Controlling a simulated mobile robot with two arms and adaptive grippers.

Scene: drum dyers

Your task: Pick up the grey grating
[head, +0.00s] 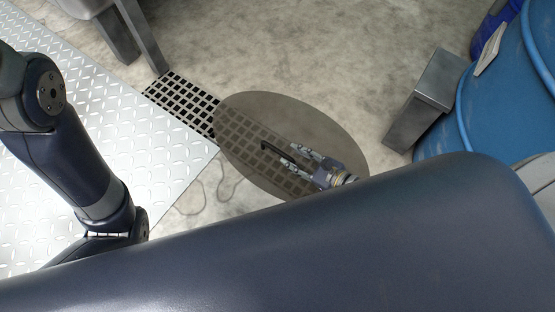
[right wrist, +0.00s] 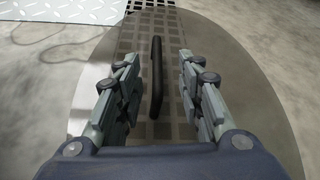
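A dark grid grating (head: 181,97) lies in the floor beside the metal plate. A round, see-through grey-brown disc (head: 248,112) covers part of it, and its squares show through. A black bar-shaped handle (right wrist: 156,78) is at the disc's middle. In the right wrist view the disc (right wrist: 240,60) fills the centre. My right gripper (head: 292,156) is over the disc, open. In the right wrist view its fingers (right wrist: 157,62) stand on both sides of the handle, with gaps to each. I cannot tell its exact height above the disc. My left gripper is out of view.
A bright tread-plate floor (head: 95,110) is at the left. Grey metal legs (head: 140,35) stand at the top left. A grey metal post (head: 425,95) and blue drums (head: 490,110) are at the right. Bare concrete (head: 290,45) lies open between them.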

